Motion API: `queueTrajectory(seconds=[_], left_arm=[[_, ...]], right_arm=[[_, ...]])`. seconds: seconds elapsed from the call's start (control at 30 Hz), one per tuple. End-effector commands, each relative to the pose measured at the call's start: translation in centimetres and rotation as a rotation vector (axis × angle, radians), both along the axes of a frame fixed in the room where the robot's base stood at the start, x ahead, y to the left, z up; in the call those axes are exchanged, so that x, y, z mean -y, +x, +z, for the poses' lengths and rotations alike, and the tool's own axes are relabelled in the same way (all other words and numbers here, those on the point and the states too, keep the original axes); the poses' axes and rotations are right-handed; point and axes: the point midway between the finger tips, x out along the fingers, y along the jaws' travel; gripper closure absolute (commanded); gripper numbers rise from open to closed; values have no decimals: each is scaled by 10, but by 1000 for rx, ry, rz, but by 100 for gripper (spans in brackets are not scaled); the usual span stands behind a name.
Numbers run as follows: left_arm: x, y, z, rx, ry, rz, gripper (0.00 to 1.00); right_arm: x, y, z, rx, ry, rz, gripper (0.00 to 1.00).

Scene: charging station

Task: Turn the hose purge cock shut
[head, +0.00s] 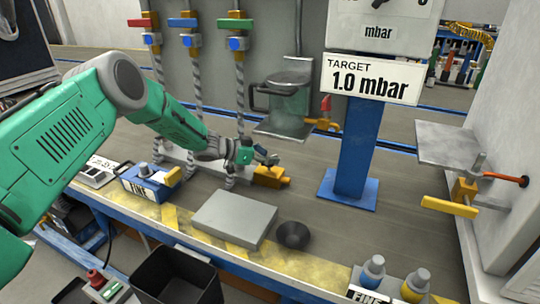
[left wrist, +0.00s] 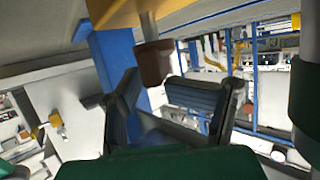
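A yellow valve body (head: 270,176) sits low on the bench by the foot of the green-handled hose; I cannot tell for certain that it is the hose purge cock. My left gripper (head: 266,160) is just above and behind it. In the left wrist view a yellow part (left wrist: 140,12) carries a grey stem with a brown cap (left wrist: 153,63). The fingers of my left gripper (left wrist: 165,105) stand apart there, with the cap near the gap; contact is unclear. Another yellow lever (head: 449,207) is on a brass valve with an orange hose at the right. My right gripper is not seen.
A blue post (head: 358,150) with the 1.0 mbar sign stands right of my left gripper. A grey block (head: 234,219) and a dark round knob (head: 293,235) lie in front. Braided hoses (head: 240,100) hang behind. A blue FINE box (head: 150,186) stands left.

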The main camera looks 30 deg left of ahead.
Motion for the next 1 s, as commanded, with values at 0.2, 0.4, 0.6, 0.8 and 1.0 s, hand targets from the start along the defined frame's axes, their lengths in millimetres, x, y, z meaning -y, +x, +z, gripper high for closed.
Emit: queueTrajectory(seconds=[0.2, 0.4, 0.6, 0.8, 1.0], left_arm=[[-5, -8, -15, -28, 11, 4, 67], [-21, -24, -4, -25, 9, 8, 67], [-45, -52, 22, -9, 5, 7, 67], [-63, -75, 40, -1, 6, 3, 67], [-71, -84, 48, 2, 6, 1, 67]], right_arm=[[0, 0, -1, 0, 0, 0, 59], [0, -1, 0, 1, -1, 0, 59], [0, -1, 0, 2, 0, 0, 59], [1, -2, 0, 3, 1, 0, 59], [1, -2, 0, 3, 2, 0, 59]])
